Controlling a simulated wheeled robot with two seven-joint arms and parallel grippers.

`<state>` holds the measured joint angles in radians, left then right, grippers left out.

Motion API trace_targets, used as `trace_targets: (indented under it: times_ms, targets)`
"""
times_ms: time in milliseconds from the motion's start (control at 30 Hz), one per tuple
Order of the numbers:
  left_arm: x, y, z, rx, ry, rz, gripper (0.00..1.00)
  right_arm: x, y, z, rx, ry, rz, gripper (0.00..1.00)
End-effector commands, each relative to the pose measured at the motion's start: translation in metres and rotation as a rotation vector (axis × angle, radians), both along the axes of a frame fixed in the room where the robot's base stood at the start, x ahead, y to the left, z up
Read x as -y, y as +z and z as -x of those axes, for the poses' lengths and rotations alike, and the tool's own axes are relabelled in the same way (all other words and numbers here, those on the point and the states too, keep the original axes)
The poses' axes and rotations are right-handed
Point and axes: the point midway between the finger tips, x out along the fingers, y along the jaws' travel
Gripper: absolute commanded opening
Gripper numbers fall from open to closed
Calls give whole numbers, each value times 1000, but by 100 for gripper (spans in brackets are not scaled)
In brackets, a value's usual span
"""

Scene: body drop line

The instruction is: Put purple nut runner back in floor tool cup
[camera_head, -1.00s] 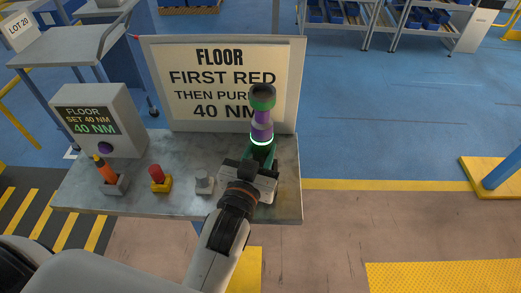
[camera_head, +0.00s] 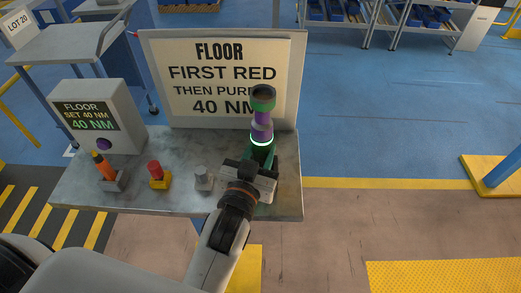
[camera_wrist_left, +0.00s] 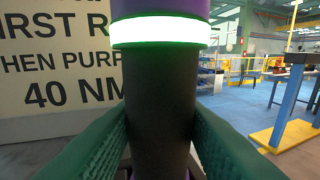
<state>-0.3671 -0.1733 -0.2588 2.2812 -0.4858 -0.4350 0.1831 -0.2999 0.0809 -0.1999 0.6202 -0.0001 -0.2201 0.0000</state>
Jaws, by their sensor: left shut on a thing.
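The purple nut runner (camera_head: 262,118) stands upright in my left gripper (camera_head: 262,158), over the right part of the grey bench. It has a dark green collar, a purple body and a lit green ring. In the left wrist view, the green fingers close on both sides of its dark lower shaft (camera_wrist_left: 160,105), under the glowing ring. The shaft's lower end is hidden behind the gripper, and I cannot tell whether it touches the bench. I cannot make out the floor tool cup; the gripper hides the bench below the runner. My right gripper is not in view.
The bench (camera_head: 140,197) also holds an orange tool (camera_head: 107,171) in a grey holder, a red button (camera_head: 154,168) on a yellow base, a small grey block (camera_head: 203,178) and a control box (camera_head: 100,120). A sign board (camera_head: 222,75) stands close behind the runner.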

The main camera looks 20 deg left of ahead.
Motion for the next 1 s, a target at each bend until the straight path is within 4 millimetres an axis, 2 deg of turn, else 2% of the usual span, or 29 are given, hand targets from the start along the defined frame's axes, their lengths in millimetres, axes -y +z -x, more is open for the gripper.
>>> trace_targets:
  times_ms: [33, 667, 700, 833, 1000]
  targets:
    - [5, -2, 3, -8, 5, 29, 0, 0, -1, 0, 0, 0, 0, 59]
    - [5, -13, 3, -9, 5, 29, 0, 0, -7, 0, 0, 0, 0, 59]
    - [5, -13, 3, -9, 5, 29, 37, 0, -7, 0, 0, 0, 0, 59]
    - [5, -13, 3, -10, 5, 29, 59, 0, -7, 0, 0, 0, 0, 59]
    - [5, -14, 3, -12, 4, 29, 60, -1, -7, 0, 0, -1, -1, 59]
